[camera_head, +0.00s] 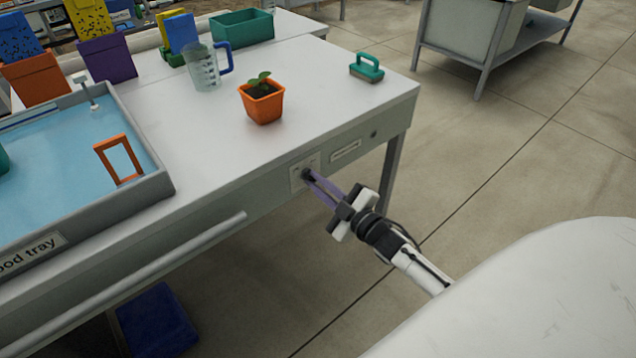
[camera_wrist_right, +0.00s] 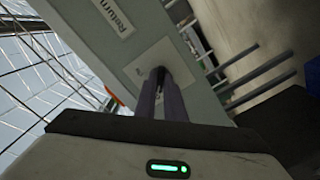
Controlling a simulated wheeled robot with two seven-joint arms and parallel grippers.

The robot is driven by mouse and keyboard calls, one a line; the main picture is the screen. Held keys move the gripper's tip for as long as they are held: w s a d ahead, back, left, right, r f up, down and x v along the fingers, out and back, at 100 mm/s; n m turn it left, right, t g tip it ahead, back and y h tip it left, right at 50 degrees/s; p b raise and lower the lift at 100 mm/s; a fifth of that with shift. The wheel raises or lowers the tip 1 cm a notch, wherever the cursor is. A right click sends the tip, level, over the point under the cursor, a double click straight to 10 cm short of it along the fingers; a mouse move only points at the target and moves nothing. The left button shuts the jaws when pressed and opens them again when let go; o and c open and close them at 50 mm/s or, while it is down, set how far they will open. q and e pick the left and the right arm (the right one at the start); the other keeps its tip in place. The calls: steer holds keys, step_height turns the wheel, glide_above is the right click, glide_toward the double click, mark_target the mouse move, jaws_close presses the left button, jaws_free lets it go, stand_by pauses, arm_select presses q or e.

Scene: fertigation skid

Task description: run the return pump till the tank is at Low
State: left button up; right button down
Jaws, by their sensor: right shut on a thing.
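My right gripper (camera_head: 309,176) reaches in from the lower right to the front face of the bench. Its fingers are shut on a small dark knob (camera_wrist_right: 157,74) on a pale square plate (camera_head: 296,180). In the right wrist view the plate (camera_wrist_right: 138,72) is beside a white label (camera_wrist_right: 113,16) that reads "Return"; the rest of the label is cut off. The fingers hide most of the knob, so its setting cannot be told. The flood tray (camera_head: 172,184) holds pale blue water at the left. No tank level mark is readable. My left gripper is not in view.
An orange plant pot (camera_head: 263,105), a measuring jug (camera_head: 205,72) and a teal-handled block (camera_head: 367,67) stand on the bench top. A rail (camera_head: 150,275) runs along the bench front. A blue bin (camera_head: 157,322) is below.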

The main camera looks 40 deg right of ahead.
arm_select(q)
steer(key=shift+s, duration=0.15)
arm_select(e)
steer(key=c, duration=1.8)
jaws_free()
steer(key=shift+c, duration=0.2)
arm_select(q)
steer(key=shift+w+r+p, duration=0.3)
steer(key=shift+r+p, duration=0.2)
steer(key=shift+p, duration=0.05)
arm_select(e)
steer(key=s, duration=1)
steer(key=shift+s+d, duration=0.15)
steer(key=shift+d, duration=0.2)
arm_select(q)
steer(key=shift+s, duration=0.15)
